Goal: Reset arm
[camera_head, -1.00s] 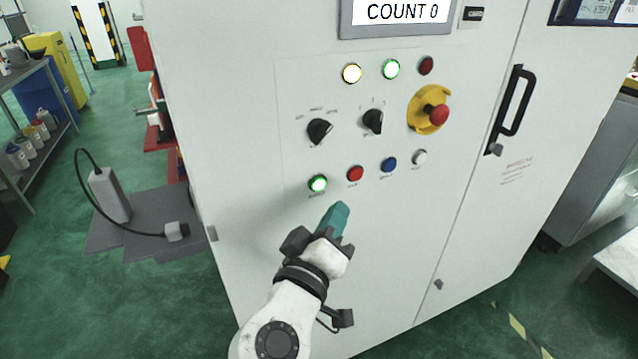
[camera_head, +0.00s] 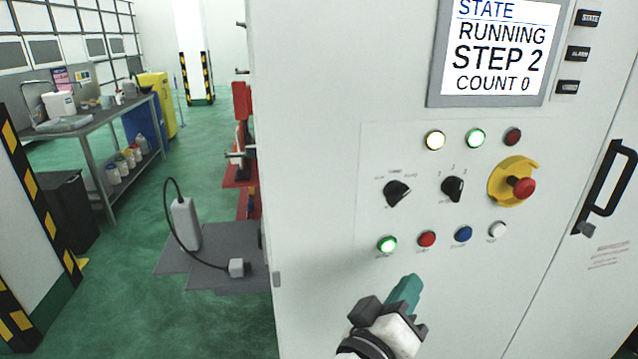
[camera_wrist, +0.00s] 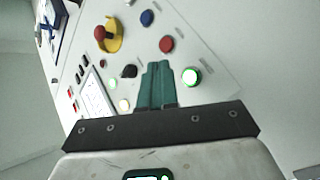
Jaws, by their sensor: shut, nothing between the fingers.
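My gripper (camera_head: 408,288) has teal fingers and is shut and empty. In the head view it is at the bottom, in front of the control cabinet (camera_head: 330,200), below the button row. My arm shows only as the wrist at the bottom edge. In the wrist view the closed teal fingers (camera_wrist: 157,85) point toward the panel, beside the lit green button (camera_wrist: 191,77) and the red button (camera_wrist: 166,45). I cannot tell exactly how far the fingertips are from the panel.
The panel has the lit green button (camera_head: 387,244), a yellow-collared emergency stop (camera_head: 522,187) and a screen (camera_head: 497,50) reading RUNNING, STEP 2, COUNT 0. A black door handle (camera_head: 603,190) juts out at right. Green floor lies open at left, with a workbench (camera_head: 85,125) beyond.

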